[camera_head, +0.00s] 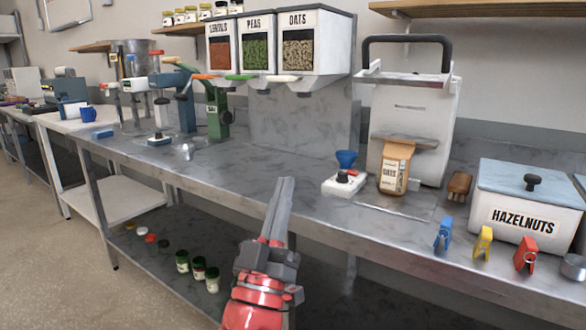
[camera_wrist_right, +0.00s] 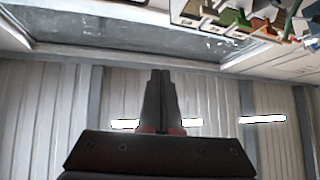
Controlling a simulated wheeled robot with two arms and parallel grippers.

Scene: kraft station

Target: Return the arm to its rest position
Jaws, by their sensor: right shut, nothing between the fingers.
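My right gripper (camera_head: 287,182) is in the head view at the lower middle, in front of the steel workbench (camera_head: 270,175). Its grey fingers point up and are closed together, with nothing between them. The right wrist view shows the same closed fingers (camera_wrist_right: 160,75) against a pale panelled wall. The red and grey wrist of my right arm shows below the fingers in the head view. My left gripper is in neither view.
A kraft bag of oats (camera_head: 394,168) stands by a white machine (camera_head: 418,110). A white scale (camera_head: 343,184) with a blue funnel is beside it. A hazelnuts bin (camera_head: 525,200) and coloured clips (camera_head: 483,242) are at the right.

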